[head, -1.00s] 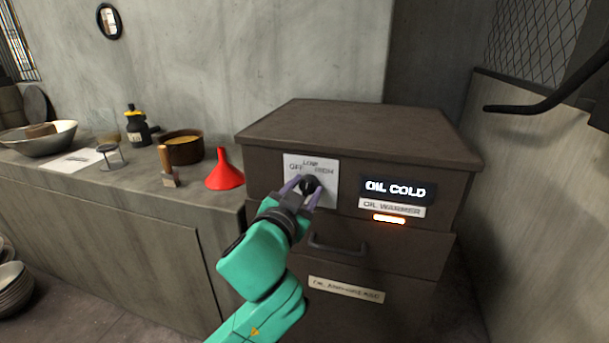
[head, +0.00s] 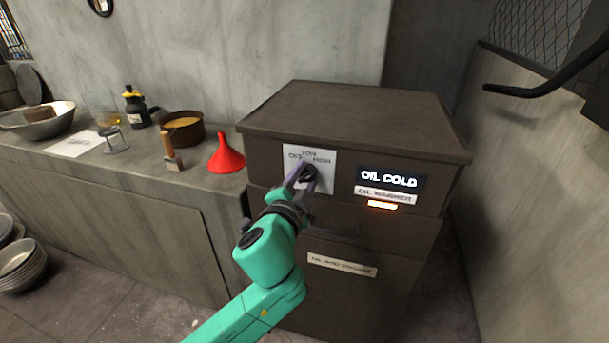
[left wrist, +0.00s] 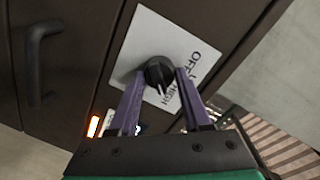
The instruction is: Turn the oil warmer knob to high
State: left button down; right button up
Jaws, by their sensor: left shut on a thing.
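The oil warmer is a dark brown box (head: 350,110) with a white dial plate (head: 325,160) on its front, lettered OFF, LOW and HIGH. A black knob (head: 309,174) sits on the plate and also shows in the left wrist view (left wrist: 158,72). My left gripper (head: 302,176) is shut on the knob, its purple fingers (left wrist: 158,90) on either side of it. In the left wrist view the knob's white mark points down toward the HIGH lettering; a finger partly covers the plate there, so its exact setting is unclear. The display (head: 389,179) reads OIL COLD.
An orange light (head: 382,205) glows below the OIL WARMER label. A drawer handle (head: 333,232) is just below the knob, close to my left gripper. A red funnel (head: 226,155), a brown pot (head: 183,128) and other items stand on the counter to the left.

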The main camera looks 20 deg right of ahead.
dwell(0.3)
pick_arm(q)
jog(key=shift+c, duration=1.8)
grip_release()
jog(key=v, duration=1.4)
jog(key=shift+s+a, duration=0.15)
jog(key=shift+s, duration=0.1)
